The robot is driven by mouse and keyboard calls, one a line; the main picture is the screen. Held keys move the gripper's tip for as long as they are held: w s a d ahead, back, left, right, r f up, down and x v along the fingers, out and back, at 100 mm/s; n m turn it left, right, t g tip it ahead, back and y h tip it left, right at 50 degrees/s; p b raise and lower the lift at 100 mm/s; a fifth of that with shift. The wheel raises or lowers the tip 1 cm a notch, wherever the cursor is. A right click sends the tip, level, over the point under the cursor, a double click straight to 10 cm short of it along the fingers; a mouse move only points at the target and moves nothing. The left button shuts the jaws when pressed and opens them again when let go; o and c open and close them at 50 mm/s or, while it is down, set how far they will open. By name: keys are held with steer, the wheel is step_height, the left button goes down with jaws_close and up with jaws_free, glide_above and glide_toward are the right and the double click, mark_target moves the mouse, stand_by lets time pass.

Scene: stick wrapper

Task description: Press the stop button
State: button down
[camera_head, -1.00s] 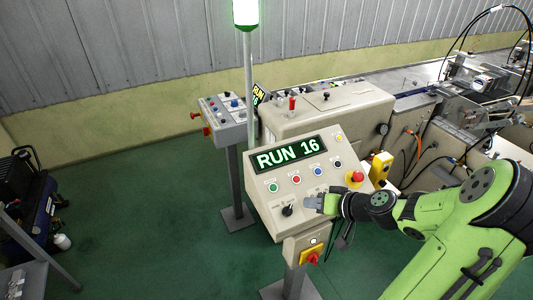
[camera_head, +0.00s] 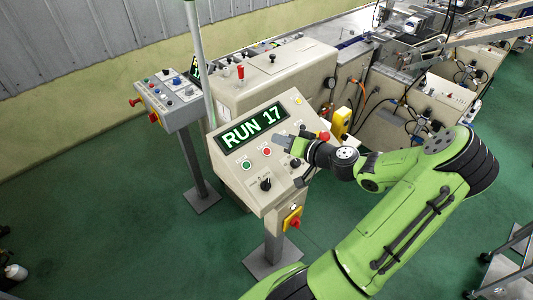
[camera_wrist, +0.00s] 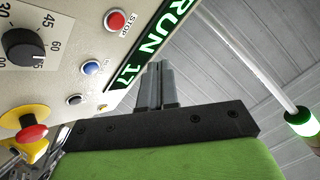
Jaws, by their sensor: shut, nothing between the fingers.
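The red stop button (camera_head: 267,152) sits on the sloped beige panel, right of a green button (camera_head: 246,165) and below the RUN 17 display (camera_head: 250,129). In the wrist view the red button (camera_wrist: 116,20) has a STOP label beside it. My gripper (camera_head: 281,141) is shut and empty, with its tips just right of the red button in the head view. In the wrist view my fingertips (camera_wrist: 155,75) appear in front of the display's edge, apart from the red button. I cannot tell how far they are from the panel.
A blue button (camera_wrist: 91,68), a black button (camera_wrist: 75,100) and a red mushroom button (camera_wrist: 32,133) in a yellow collar share the panel. A black knob (camera_head: 265,184) is lower down. A yellow-red switch (camera_head: 292,219) is on the front. A pole rises behind.

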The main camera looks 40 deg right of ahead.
steer(key=w+f+b, duration=0.1)
steer(key=f+b, duration=0.1)
steer(key=f, duration=0.1)
steer(key=w+f+b, duration=0.1)
steer(key=f, duration=0.1)
steer(key=shift+w+f, duration=0.2)
steer(key=shift+w, duration=0.1)
steer(key=shift+b, duration=0.3)
stand_by(1.4)
steer(key=shift+w+f+b, duration=0.2)
steer(key=shift+f+b, duration=0.1)
steer(key=shift+b, duration=0.05)
steer(key=shift+w+f+b, duration=0.15)
steer(key=shift+f+b, duration=0.2)
steer(key=shift+b, duration=0.05)
stand_by(0.5)
steer(key=shift+s+r+p, duration=0.35)
steer(key=shift+r, duration=0.4)
steer(key=s+r+p, duration=0.1)
steer(key=r, duration=0.1)
steer(key=s+r+p, duration=0.1)
steer(key=r+p, duration=0.1)
steer(key=shift+s+r, duration=0.2)
